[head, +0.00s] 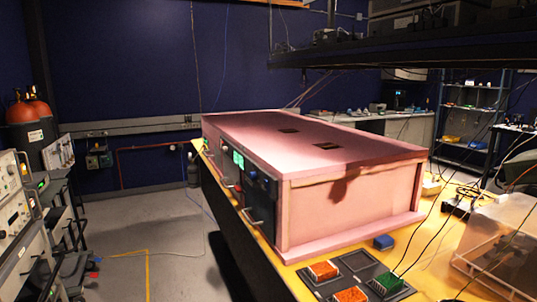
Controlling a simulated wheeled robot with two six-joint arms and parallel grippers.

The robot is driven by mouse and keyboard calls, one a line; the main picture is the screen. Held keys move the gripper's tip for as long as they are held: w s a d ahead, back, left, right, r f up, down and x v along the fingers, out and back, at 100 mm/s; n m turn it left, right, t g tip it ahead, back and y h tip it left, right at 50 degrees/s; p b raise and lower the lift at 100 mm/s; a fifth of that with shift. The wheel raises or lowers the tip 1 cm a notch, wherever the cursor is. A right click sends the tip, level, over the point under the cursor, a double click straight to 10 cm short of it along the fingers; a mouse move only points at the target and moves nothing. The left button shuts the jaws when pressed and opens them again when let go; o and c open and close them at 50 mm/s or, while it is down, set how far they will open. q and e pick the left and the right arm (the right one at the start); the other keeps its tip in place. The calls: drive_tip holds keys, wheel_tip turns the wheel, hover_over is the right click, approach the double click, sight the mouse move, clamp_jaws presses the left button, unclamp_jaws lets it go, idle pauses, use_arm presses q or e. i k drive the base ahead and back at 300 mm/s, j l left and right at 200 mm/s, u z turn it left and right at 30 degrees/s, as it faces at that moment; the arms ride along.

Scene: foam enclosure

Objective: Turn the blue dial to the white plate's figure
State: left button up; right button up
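A large pink foam enclosure (350,205) stands on a yellow bench. Its dark front panel (255,200) faces left and shows very obliquely. The panel carries a lit green display (238,160), and a small blue knob-like part (253,176) sits just right of it; I cannot tell its pointer or setting. I cannot make out a white plate or any figure on one. Neither of my grippers is in view.
A clear bin (500,245) stands right, with cables nearby. A dark shelf (420,47) overhangs. Floor (180,235) left of the bench is mostly clear.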

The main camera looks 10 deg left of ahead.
sight(253, 176)
drive_tip(key=i+j, duration=0.2)
drive_tip(key=j, duration=0.15)
drive_tip(key=i+j+z, duration=0.1)
drive_tip(key=i+j, duration=0.35)
drive_tip(key=j, duration=0.2)
drive_tip(key=i+j, duration=0.2)
drive_tip(key=j, duration=0.15)
drive_tip(key=i+j+z, duration=0.1)
drive_tip(key=j, duration=0.25)
drive_tip(key=i+j, duration=0.25)
drive_tip(key=j, duration=0.15)
